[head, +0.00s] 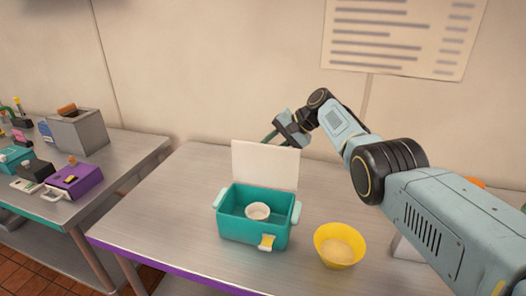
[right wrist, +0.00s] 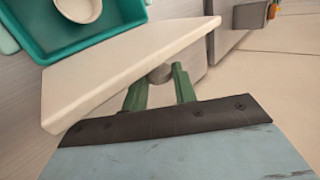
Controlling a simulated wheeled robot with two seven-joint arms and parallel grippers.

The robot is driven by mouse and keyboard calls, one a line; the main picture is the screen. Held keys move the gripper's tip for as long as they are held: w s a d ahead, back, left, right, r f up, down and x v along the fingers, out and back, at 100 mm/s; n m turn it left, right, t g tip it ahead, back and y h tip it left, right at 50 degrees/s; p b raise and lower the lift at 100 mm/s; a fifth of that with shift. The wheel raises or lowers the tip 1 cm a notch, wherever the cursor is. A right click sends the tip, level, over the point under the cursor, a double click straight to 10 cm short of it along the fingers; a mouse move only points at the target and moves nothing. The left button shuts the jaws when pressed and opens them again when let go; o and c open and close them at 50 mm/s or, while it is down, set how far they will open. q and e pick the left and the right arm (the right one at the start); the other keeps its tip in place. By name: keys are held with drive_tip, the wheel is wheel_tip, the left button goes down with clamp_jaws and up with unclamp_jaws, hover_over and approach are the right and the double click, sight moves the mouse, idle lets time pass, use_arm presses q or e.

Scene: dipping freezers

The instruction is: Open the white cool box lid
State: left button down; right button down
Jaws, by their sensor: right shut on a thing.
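The teal cool box (head: 252,232) stands on the steel table with its white lid (head: 265,166) standing about upright at the back edge. A small white bowl (head: 258,211) is inside it; bowl and box also show in the right wrist view. My right gripper (head: 270,138) is behind the top of the lid. In the right wrist view my right gripper (right wrist: 160,78) has its green fingers either side of a round grey knob (right wrist: 160,73) on the white lid (right wrist: 120,72) and is shut on it. My left gripper is not in view.
A yellow bowl (head: 340,246) with pale contents stands right of the cool box. Another table on the left holds a purple box (head: 74,180), a grey box (head: 78,133) and several small items. The steel table left of the cool box is clear.

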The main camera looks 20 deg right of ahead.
drive_tip(key=shift+f, duration=0.1)
idle(0.5)
drive_tip(key=c, duration=1.1)
unclamp_jaws()
drive_tip(key=p+v, duration=0.1)
drive_tip(key=v, duration=1.2)
drive_tip(key=shift+d+p, duration=0.15)
drive_tip(key=shift+p, duration=0.15)
